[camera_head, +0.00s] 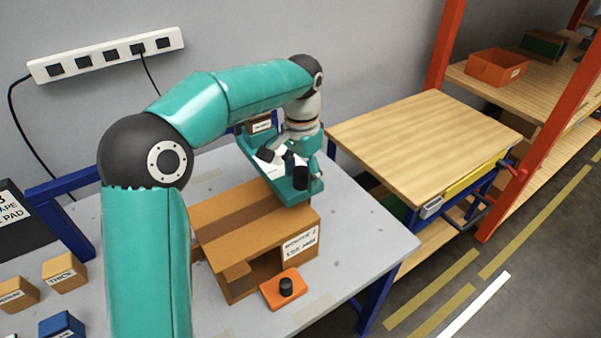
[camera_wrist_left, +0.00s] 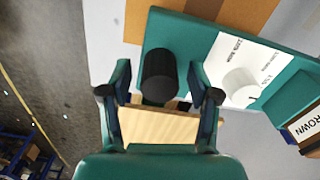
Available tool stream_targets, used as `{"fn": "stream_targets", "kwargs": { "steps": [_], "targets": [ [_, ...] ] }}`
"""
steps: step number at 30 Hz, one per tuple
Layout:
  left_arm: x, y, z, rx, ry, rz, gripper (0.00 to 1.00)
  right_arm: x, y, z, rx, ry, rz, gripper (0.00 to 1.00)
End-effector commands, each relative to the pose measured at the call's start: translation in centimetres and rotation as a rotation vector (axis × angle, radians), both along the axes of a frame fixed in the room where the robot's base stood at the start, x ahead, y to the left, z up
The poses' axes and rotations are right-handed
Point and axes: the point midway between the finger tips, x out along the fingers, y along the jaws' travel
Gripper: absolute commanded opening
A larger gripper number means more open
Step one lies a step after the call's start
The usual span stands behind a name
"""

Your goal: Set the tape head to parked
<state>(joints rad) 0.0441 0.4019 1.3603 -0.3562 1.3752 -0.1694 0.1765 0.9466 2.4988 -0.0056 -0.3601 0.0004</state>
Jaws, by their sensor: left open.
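On the plate stand a black cylindrical knob (camera_head: 301,177) and a white label. In the left wrist view the black knob (camera_wrist_left: 159,76) stands upright on the plate, with a white cylinder (camera_wrist_left: 240,84) on the printed label beside it. I cannot tell which part is the tape head. My left gripper (camera_head: 293,153) is open above the plate. In the left wrist view the fingers of the left gripper (camera_wrist_left: 160,93) are on either side of the knob's place, and contact cannot be judged.
An orange tile with a black knob (camera_head: 285,287) sits before the box. Labelled blocks (camera_head: 64,272) lie on the grey table (camera_head: 374,235) at left. A wooden-topped bench (camera_head: 425,130) stands to the right. A block labelled BROWN (camera_wrist_left: 305,128) is beside the plate.

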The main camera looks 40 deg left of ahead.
Motion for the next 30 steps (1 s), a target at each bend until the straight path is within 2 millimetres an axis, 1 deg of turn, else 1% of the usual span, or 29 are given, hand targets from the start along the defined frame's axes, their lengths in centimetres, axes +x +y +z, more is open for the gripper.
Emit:
{"fn": "stream_targets", "kwargs": {
  "steps": [5, 6, 16, 20, 21, 30],
  "targets": [
    [0.01, -0.01, 0.0, 0.0, 0.0, 0.0, 0.62, 0.0, 0.0, 0.0, 0.0, 0.0, 0.0, 0.62],
    [0.02, -0.02, 0.0, 0.0, 0.001, 0.0, 0.55, 0.0, 0.0, 0.0, 0.0, 0.0, 0.0, 0.62],
    [0.04, -0.05, 0.02, 0.0, 0.001, -0.001, 0.0, 0.0, 0.0, 0.0, 0.0, 0.0, 0.0, 0.62],
    [0.05, -0.05, 0.02, 0.001, 0.0, -0.002, 0.0, 0.0, 0.0, 0.0, 0.0, 0.0, 0.0, 0.62],
    [0.08, 0.57, 0.0, 0.001, 0.0, 0.001, 0.0, -0.05, 0.08, 0.01, 0.0, 0.001, 0.004, 0.62],
    [-0.52, -0.36, -0.01, 0.003, 0.0, -0.018, 0.0, 0.0, 0.0, -0.26, 0.0, 0.0, 0.0, 0.62]
  ]
}}
